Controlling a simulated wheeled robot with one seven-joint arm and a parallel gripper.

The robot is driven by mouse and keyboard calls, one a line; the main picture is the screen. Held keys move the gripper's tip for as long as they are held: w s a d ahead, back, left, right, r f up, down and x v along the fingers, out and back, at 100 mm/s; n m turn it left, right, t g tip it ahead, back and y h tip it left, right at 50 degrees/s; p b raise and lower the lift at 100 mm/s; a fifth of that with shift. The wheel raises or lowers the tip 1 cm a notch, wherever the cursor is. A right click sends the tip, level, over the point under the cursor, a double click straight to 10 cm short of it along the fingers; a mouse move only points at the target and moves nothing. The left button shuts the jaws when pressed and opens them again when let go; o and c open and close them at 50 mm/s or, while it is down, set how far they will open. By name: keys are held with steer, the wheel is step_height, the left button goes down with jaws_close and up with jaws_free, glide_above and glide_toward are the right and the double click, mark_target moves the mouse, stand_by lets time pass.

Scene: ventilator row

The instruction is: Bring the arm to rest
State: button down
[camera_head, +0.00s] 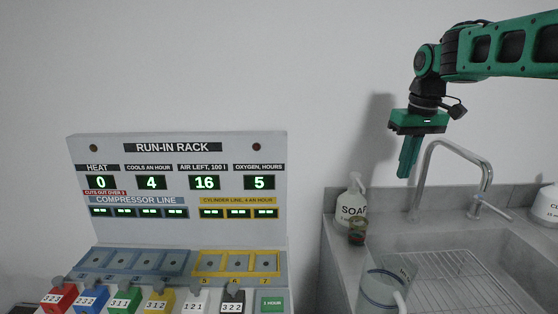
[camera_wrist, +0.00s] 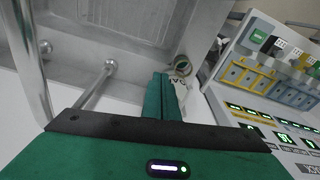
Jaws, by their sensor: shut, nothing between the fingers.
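My green arm (camera_head: 510,47) reaches in from the upper right in the head view. My gripper (camera_head: 408,160) points down, shut and empty, in the air near the wall, with the tap close to its right in the picture. In the wrist view my gripper's fingers (camera_wrist: 161,97) are together with nothing between them. The counter and sink lie beyond them.
The run-in rack (camera_head: 180,190) stands left, with coloured numbered blocks (camera_head: 125,299) along its front. The curved tap (camera_head: 470,158) rises behind the sink (camera_head: 440,242). A soap bottle (camera_head: 350,207), a small jar (camera_head: 357,232) and a jug (camera_head: 383,290) stand on the right.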

steer(key=s+d+f+m, duration=0.2)
steer(key=s+f, duration=0.3)
steer(key=s, duration=0.6)
steer(key=s+d+f+m+g, duration=0.1)
steer(key=s+d+f+m, duration=0.2)
steer(key=s, duration=0.9)
steer(key=s+d+f+m, duration=0.3)
steer(key=s+f, duration=0.5)
steer(key=s, duration=0.4)
steer(key=shift+s+d+f+g, duration=0.1)
steer(key=shift+s+f+g, duration=0.05)
steer(key=shift+f+g, duration=0.2)
steer(key=shift+w+f, duration=0.3)
steer(key=shift+w, duration=0.5)
steer(key=shift+s+r, duration=0.1)
steer(key=shift+s, duration=0.05)
